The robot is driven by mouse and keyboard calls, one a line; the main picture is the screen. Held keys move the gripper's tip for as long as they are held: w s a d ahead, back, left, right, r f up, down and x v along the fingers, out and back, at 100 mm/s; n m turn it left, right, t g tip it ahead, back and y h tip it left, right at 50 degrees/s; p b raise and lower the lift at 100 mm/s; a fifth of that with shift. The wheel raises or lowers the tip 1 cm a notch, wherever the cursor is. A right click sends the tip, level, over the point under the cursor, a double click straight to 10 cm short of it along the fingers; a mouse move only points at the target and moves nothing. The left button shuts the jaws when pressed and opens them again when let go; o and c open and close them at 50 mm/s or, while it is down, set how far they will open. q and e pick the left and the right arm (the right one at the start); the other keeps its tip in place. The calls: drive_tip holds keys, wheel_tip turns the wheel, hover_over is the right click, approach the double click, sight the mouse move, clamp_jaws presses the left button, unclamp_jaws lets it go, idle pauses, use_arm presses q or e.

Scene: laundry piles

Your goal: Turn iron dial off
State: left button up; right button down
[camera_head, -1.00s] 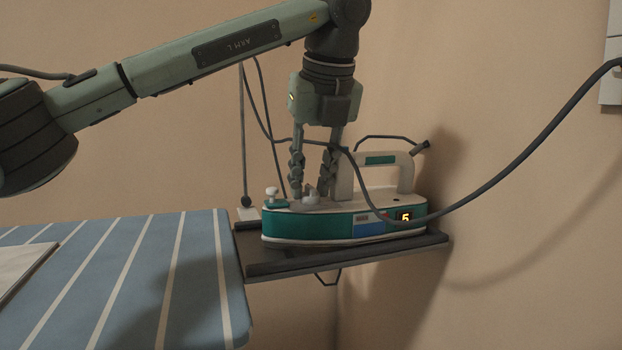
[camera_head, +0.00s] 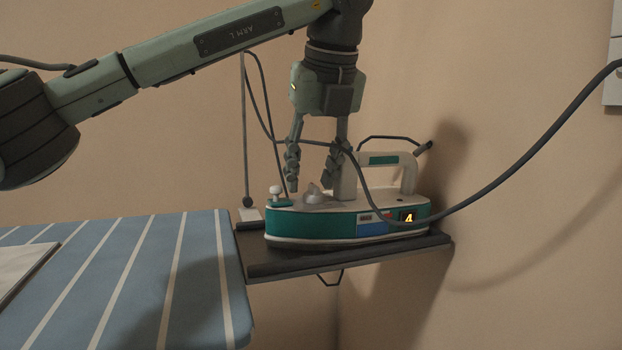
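The teal and white iron (camera_head: 345,218) rests upright on a dark tray (camera_head: 270,268) at the end of the ironing board. Its grey dial (camera_head: 313,193) stands on the top near the front, ahead of the white handle (camera_head: 405,175). A small lit display (camera_head: 408,216) on the rear side reads 4. My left gripper (camera_head: 310,185) points down over the iron. Its fingers are apart, one on each side of the dial and slightly above it, with nothing between them. My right gripper is not in view.
A dark cord (camera_head: 520,158) runs from the right edge, past the iron and up behind my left gripper's fingers. The blue striped ironing board (camera_head: 150,280) fills the lower left. The wall stands close behind and to the right of the iron.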

use_arm(q)
drive_tip(key=v, duration=0.6)
drive_tip(key=shift+s+r, duration=0.25)
drive_tip(key=shift+r, duration=0.05)
